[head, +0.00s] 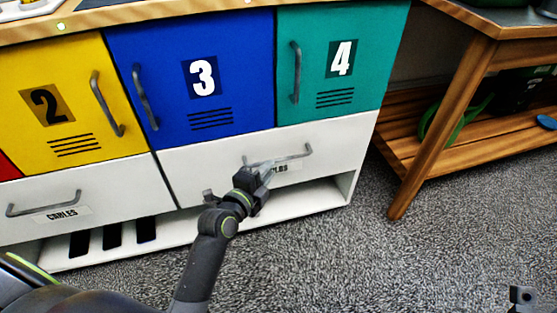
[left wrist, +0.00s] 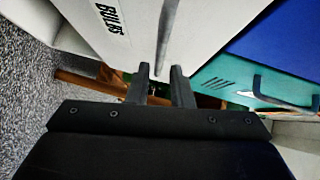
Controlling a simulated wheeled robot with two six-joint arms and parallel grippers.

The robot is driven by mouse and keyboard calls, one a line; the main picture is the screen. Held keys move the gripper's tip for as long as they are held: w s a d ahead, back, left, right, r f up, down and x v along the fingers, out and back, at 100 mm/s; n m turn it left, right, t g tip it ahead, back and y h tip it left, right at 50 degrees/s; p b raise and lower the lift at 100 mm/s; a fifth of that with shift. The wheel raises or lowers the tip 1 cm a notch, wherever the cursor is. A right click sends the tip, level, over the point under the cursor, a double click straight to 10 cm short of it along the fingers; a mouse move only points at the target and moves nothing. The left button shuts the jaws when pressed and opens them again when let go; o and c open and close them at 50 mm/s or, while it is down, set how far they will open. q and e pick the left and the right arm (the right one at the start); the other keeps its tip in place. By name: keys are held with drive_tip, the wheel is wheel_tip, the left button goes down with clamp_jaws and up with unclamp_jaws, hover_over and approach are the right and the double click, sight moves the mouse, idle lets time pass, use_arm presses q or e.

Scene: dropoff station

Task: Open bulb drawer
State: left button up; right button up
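The bulb drawer (head: 335,140) is a white front below the blue and green doors. It looks flush with the cabinet. Its grey bar handle (head: 295,156) runs along the upper part, above a label partly hidden by my gripper. My left gripper (head: 266,171) is at the left half of this handle. In the left wrist view the two fingers (left wrist: 160,75) are apart, and the handle (left wrist: 165,35) runs toward the gap between them. The drawer's BULBS label (left wrist: 112,18) shows beside it. I cannot tell whether the fingers touch the handle. A small dark part at the lower right may be my right gripper (head: 522,296).
A white cables drawer (head: 110,195) is at the left. Above are yellow (head: 75,80), blue (head: 235,45) and green (head: 370,40) doors with handles. An open shelf (head: 300,200) lies below. A wooden table (head: 440,130) stands right. Grey carpet (head: 400,260) in front is clear.

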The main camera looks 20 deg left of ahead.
sight(278, 160)
use_arm(q)
drive_tip(key=x, duration=0.6)
drive_tip(key=shift+w+b, duration=0.15)
drive_tip(key=shift+b, duration=0.25)
clamp_jaws()
